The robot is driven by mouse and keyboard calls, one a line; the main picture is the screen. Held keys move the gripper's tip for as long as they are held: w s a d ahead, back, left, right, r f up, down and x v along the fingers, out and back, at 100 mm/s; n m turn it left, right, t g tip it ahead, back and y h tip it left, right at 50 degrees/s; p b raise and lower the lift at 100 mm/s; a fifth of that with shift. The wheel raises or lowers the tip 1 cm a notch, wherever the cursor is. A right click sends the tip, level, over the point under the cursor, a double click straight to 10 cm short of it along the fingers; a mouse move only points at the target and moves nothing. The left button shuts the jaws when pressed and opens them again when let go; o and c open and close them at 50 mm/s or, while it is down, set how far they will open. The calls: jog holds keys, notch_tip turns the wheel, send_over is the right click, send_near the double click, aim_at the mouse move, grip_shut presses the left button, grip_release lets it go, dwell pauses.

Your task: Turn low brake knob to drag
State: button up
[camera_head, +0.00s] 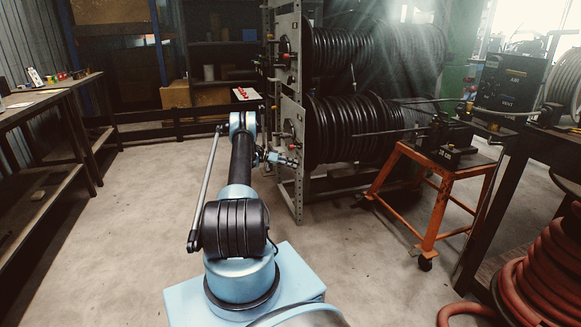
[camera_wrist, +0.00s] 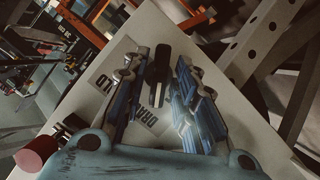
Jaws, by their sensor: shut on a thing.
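The low brake knob (camera_wrist: 159,76) is a dark bar-shaped knob on a pale plate (camera_wrist: 230,100), at the middle of the wrist view. My gripper (camera_wrist: 163,68) has its blue-padded fingers on either side of the knob and is shut on it. A label reading "DRAG" (camera_wrist: 149,116) shows below the knob, partly covered by the fingers. Another label, starting "LO" (camera_wrist: 102,84), shows to its left, partly hidden. In the head view my gripper (camera_head: 288,161) is at the lower part of the reel rack's near upright (camera_head: 291,120); the knob cannot be made out there.
The rack holds black hose on an upper reel (camera_head: 345,50) and a lower reel (camera_head: 345,125). A red round knob (camera_wrist: 35,154) stands out near the gripper's left side in the wrist view. An orange stand (camera_head: 428,185) is right of the rack. The floor to the left is clear.

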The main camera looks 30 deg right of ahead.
jog(key=shift+w, duration=0.1)
jog(key=o, duration=0.8)
jog(key=shift+c, duration=0.2)
jog(key=v, duration=1.2)
jog(key=shift+f, duration=0.1)
